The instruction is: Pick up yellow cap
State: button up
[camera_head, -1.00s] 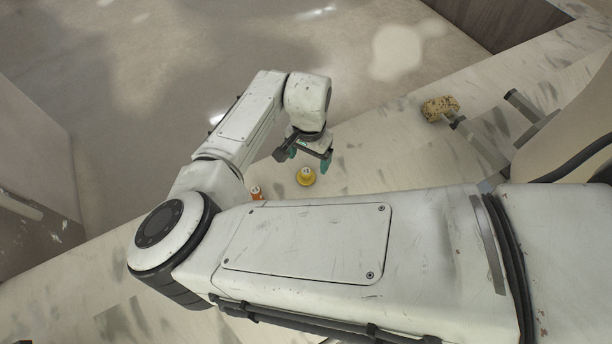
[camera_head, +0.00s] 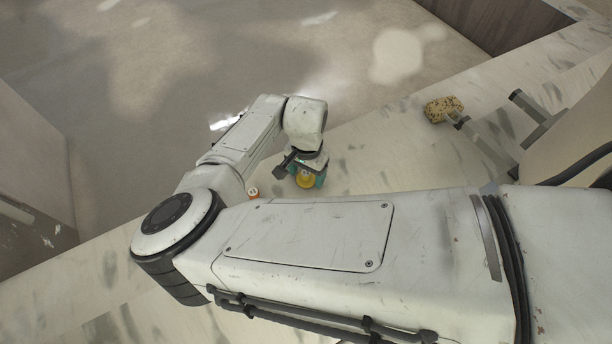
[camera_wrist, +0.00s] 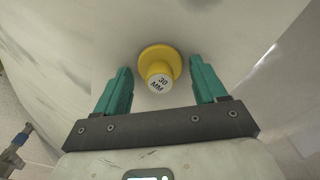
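The yellow cap (camera_wrist: 160,60) is a round flanged piece with a knob whose white top reads "30 MM". It stands on the pale marbled counter (camera_head: 390,150). In the head view the yellow cap (camera_head: 304,181) shows between my fingers, partly covered by my gripper (camera_head: 305,178). In the wrist view my gripper (camera_wrist: 160,85) is open, with one teal finger on each side of the cap. There is a gap between each finger and the cap, and nothing is held.
A small orange piece with a white top (camera_head: 253,192) stands just left of the yellow cap, close to my arm. A speckled tan sponge-like block (camera_head: 443,108) and grey metal bars (camera_head: 488,145) are at the right. The counter between is clear.

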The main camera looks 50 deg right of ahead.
jog(key=c, duration=0.8)
jog(key=shift+r, duration=0.1)
jog(key=shift+c, duration=0.2)
